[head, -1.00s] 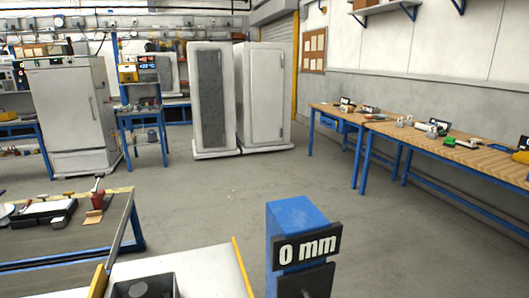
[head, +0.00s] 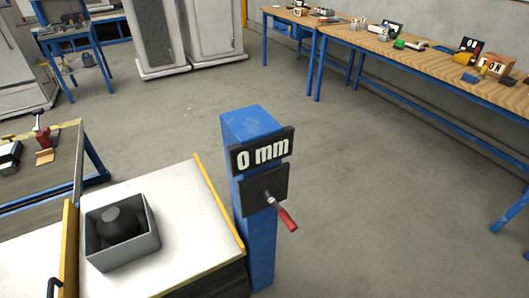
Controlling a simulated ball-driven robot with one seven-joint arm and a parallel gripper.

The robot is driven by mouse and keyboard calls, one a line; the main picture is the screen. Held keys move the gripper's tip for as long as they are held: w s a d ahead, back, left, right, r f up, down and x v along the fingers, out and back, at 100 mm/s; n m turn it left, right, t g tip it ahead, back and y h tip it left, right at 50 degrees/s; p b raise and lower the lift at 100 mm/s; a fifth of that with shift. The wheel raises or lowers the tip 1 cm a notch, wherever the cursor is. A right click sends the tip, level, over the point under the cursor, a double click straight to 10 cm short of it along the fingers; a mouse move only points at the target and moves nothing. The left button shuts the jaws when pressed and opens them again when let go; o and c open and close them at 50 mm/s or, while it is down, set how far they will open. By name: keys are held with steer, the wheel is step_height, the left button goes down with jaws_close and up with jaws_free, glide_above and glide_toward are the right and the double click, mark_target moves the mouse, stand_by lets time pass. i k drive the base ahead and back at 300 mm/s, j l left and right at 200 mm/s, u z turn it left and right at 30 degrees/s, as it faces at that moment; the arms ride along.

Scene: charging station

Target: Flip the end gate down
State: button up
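A yellow upright panel (head: 69,245) stands across the white surface at the lower left in the head view, with a dark handle (head: 54,286) at its near end. It may be the end gate; no label shows this. It looks raised, and its lower part is cut off by the frame. A thin yellow edge strip (head: 219,202) runs along the right side of the white-topped table (head: 187,220). My gripper is not in view.
A grey open box (head: 128,255) holding a dark round object (head: 120,224) sits on the white top. A blue post (head: 258,240) with a "0 mm" sign (head: 262,152) and a red-handled crank (head: 284,214) stands beside it. Open floor lies right of the post.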

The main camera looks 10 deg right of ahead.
mark_target(67, 282)
steer(key=u, duration=1.3)
steer(key=i+j, duration=0.15)
steer(key=i, duration=0.25)
steer(key=i+j, duration=0.2)
steer(key=i, duration=0.15)
steer(key=i+j+z, duration=0.1)
steer(key=i, duration=0.3)
